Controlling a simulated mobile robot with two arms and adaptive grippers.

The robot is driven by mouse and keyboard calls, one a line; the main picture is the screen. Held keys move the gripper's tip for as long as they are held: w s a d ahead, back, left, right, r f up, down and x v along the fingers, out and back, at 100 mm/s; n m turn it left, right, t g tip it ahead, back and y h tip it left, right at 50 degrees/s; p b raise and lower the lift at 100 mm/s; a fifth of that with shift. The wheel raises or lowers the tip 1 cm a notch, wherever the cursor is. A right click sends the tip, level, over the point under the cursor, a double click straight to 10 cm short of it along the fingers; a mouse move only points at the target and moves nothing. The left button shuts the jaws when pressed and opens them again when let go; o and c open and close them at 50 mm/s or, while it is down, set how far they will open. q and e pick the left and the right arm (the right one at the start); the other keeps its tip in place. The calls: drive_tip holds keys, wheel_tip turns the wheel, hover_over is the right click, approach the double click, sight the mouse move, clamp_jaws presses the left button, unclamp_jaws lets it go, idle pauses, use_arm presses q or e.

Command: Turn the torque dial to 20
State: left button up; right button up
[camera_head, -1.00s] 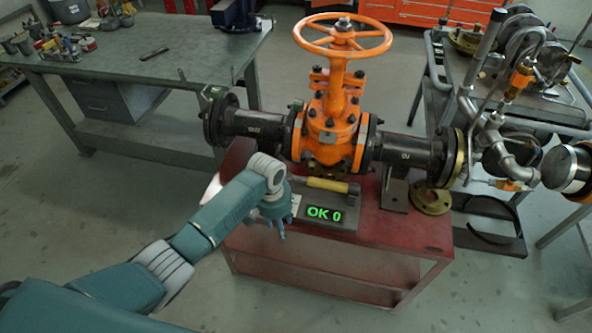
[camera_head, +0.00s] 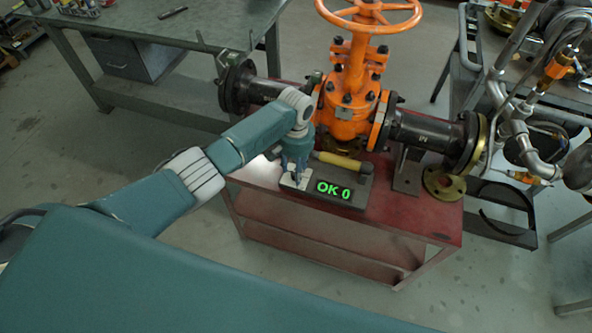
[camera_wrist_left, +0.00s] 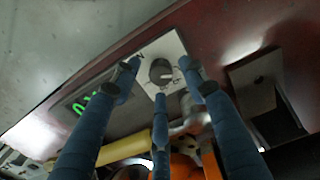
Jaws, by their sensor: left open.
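The torque dial (camera_wrist_left: 161,71) is a round dark knob with a pale mark, on a white plate (camera_wrist_left: 167,45) in the left wrist view. My left gripper (camera_wrist_left: 158,80) is open, its three blue fingers spread around the dial; I cannot tell whether they touch it. In the head view my left gripper (camera_head: 294,178) points down over the white plate and hides the dial. The plate is at the left end of a grey tool box whose green display (camera_head: 333,190) reads "OK 0". My right gripper is not in view.
A yellow-handled tool (camera_head: 338,160) lies behind the display. The orange gate valve (camera_head: 350,90) with its dark flanged pipes stands close behind. All rest on a red table (camera_head: 425,220); a brass flange (camera_head: 443,185) lies at the right. A grey workbench (camera_head: 190,28) is at back left.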

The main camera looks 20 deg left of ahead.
use_arm(q)
drive_tip(key=shift+f, duration=0.55)
clamp_jaws()
